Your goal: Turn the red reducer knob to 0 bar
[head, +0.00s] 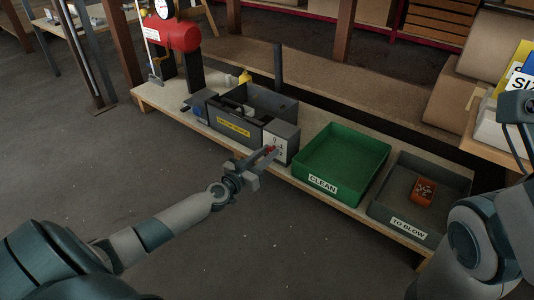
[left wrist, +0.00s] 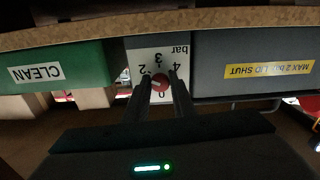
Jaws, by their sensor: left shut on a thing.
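In the head view the knob (head: 270,149) shows small on the front of a grey box (head: 282,141). My left gripper (left wrist: 161,88) is shut on the knob, with one finger on each side. It also shows in the head view (head: 267,154), reaching in from the front. The fingers hide part of the dial, and I cannot tell which number the knob points at. My right gripper is not in view.
Left of the box is a grey open bin (head: 230,125) with a yellow label. Right of it are a green CLEAN bin (head: 345,158) and a grey TO BLOW bin (head: 390,213) holding an orange part (head: 424,191). A red tank (head: 172,34) stands at the far left. The floor in front is clear.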

